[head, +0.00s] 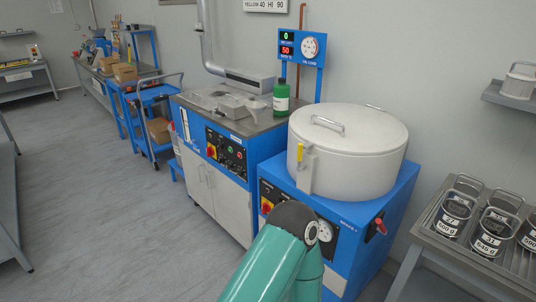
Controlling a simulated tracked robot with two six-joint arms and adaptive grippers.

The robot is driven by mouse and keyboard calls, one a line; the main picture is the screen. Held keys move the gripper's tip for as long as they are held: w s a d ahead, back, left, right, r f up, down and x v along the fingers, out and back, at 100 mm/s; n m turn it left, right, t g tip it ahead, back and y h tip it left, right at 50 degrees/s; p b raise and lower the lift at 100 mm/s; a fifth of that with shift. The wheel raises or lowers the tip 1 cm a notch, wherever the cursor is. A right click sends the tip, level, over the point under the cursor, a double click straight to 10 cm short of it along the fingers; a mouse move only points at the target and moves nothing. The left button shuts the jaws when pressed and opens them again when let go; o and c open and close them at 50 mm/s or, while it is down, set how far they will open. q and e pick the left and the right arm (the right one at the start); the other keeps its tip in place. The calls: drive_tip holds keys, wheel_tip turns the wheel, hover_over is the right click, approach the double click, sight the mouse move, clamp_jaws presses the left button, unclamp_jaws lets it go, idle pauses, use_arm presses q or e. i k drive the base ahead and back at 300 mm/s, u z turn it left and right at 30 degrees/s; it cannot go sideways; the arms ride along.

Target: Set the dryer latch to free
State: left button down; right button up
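A white drum with a lid (356,128), likely the dryer, sits on a blue cabinet (358,262) right of centre. The lid looks closed and has a metal handle on top. A white bracket at the drum's front left carries a small upright yellow lever (299,154), which may be the latch; its marked positions are not readable. A red-ended lever (380,226) sticks out of the cabinet's right side. A teal link of my arm, ending in a dark joint, covers part of the front control panel. Neither gripper is in view.
Left of the drum stands a blue and white machine (215,190) with a green bottle (281,97) on top. At the right, a metal rack (470,262) holds several labelled canisters. A blue cart (155,125) stands further back. The floor at left is clear.

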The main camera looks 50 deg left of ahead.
sight(300, 150)
drive_tip(key=u, duration=0.4)
drive_tip(key=i, duration=0.75)
drive_tip(key=u, duration=0.65)
drive_tip(key=i, duration=0.6)
drive_tip(key=z, duration=0.1)
